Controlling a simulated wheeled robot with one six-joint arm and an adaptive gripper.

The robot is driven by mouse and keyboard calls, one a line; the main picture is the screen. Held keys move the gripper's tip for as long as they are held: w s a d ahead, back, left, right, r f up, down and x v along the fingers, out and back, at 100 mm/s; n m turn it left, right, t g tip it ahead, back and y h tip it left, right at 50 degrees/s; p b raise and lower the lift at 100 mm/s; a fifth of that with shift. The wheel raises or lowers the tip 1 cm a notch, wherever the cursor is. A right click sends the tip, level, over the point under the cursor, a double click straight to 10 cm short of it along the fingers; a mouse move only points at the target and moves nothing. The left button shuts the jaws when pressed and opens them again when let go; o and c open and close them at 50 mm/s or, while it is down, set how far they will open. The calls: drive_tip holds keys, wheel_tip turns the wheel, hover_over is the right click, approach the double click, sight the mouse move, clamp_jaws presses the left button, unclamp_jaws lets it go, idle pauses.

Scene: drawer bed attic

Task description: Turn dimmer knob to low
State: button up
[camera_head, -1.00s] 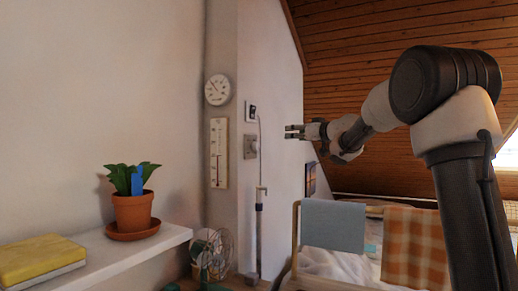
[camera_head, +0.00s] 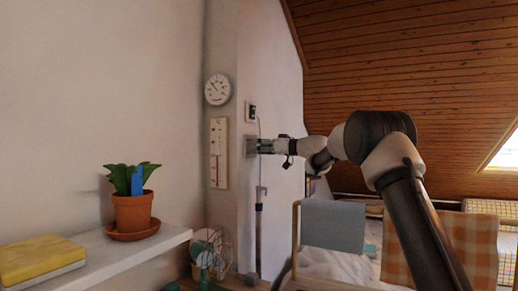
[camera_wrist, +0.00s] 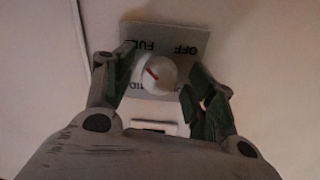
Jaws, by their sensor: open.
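The dimmer plate (camera_head: 249,147) is a grey square on the white wall, partly hidden by my gripper in the head view. In the wrist view the plate (camera_wrist: 185,42) shows upside-down lettering, with OFF and part of FULL and MID readable. The round white dimmer knob (camera_wrist: 158,74) sits on it with a short red mark slanting toward the upper left. My gripper (camera_head: 259,146) is at the plate in the head view. In the wrist view my gripper (camera_wrist: 160,80) is open, with one finger on each side of the knob. I cannot tell whether they touch it.
A small framed switch (camera_head: 250,111) is above the plate. A thin pole (camera_head: 259,210) stands below and beside it. A thermometer (camera_head: 219,153) and round dial (camera_head: 218,90) hang to the left. A potted plant (camera_head: 132,210), shelf (camera_head: 110,255) and fan (camera_head: 213,250) are lower left.

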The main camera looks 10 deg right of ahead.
drive_tip(key=shift+a, duration=0.1)
drive_tip(key=c, duration=1)
drive_tip(key=shift+c, duration=0.2)
